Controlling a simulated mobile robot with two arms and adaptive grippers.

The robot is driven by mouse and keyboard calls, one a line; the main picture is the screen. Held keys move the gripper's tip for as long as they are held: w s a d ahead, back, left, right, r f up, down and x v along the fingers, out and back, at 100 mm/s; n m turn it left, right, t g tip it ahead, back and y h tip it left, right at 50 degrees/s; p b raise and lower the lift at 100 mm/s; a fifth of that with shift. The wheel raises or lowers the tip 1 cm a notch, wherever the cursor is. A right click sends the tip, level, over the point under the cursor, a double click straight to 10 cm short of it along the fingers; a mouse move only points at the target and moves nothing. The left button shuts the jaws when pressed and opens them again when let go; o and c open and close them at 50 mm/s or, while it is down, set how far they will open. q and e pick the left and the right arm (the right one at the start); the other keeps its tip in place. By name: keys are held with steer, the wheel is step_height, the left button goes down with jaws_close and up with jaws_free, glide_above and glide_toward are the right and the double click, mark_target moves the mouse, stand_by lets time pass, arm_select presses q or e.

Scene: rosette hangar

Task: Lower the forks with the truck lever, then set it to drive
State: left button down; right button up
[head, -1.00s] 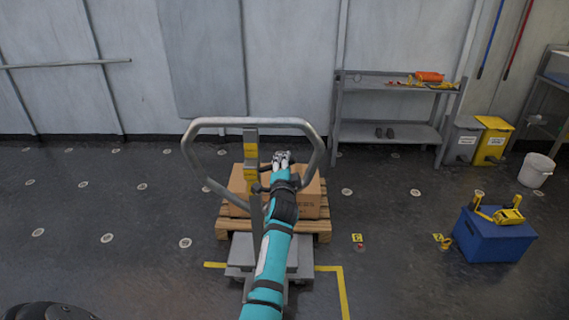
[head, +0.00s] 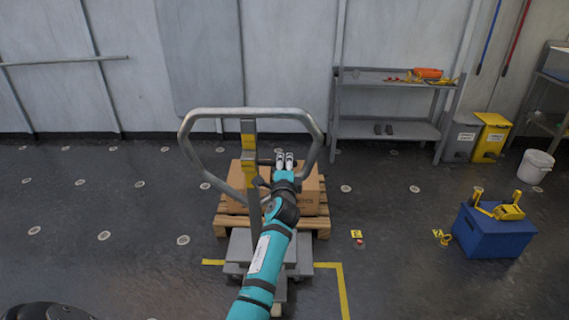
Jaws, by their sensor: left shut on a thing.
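The pallet truck's grey loop handle (head: 187,135) stands in the middle, with a yellow-marked post (head: 249,150) down its centre. The dark truck lever (head: 264,162) sticks out to the right of the post. My left gripper (head: 285,158) is inside the loop, right of the post, shut on the lever; its fingers hide part of the lever. The truck's grey body (head: 240,248) is below, partly behind my arm. A carton (head: 311,197) rests on a wooden pallet (head: 318,225) beyond it. The forks are hidden. My right gripper is out of view.
A blue crate (head: 490,238) with a yellow tool on top stands on the right. Yellow floor tape (head: 341,290) runs beside the truck. A grey shelf (head: 385,130), bins (head: 490,138) and a white bucket (head: 535,167) line the back. The left floor is open.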

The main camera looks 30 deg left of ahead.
arm_select(q)
steer(key=c, duration=1.2)
jaws_free()
steer(key=shift+o, duration=0.2)
steer(key=v, duration=1.2)
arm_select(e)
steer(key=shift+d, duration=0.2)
